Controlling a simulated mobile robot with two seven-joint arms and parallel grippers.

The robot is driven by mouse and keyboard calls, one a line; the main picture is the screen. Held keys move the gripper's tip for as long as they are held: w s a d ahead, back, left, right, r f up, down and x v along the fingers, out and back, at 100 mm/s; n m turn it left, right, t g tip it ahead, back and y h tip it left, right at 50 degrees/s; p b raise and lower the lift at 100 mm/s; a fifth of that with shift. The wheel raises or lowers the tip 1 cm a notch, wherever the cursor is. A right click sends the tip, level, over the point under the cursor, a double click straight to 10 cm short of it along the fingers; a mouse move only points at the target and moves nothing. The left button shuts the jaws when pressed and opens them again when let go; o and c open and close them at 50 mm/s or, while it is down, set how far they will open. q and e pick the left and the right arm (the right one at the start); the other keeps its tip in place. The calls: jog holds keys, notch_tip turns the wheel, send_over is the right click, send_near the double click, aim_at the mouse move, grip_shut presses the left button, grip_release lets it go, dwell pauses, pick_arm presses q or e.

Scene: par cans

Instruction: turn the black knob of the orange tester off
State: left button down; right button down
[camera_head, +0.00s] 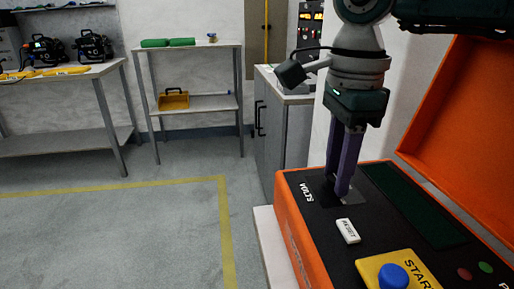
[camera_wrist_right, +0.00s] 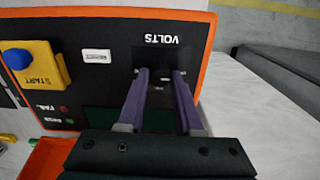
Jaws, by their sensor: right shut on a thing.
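The orange tester (camera_head: 291,225) stands open at the right, with a black top panel and its orange lid (camera_head: 460,120) raised. My right gripper (camera_head: 342,192) reaches down from above, its purple fingers on the panel beside the VOLTS label (camera_head: 306,192). In the right wrist view the fingertips (camera_wrist_right: 161,76) straddle a dark spot below the VOLTS label. The black knob is between them and hardly stands out from the black panel, so its angle cannot be read. My left gripper is not in view.
The panel has a white RESET button (camera_head: 348,231), a yellow START plate (camera_head: 415,275) with a blue button (camera_head: 393,276), and red and green lamps. A grey cabinet (camera_head: 281,135) stands behind. The floor at left is clear.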

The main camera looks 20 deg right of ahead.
jog(key=shift+n, duration=0.3)
dwell(0.4)
jog(key=c, duration=0.6)
grip_release()
notch_tip(320, 180, up, 10)
jog(key=shift+f+p, duration=0.1)
jog(key=shift+p, duration=0.25)
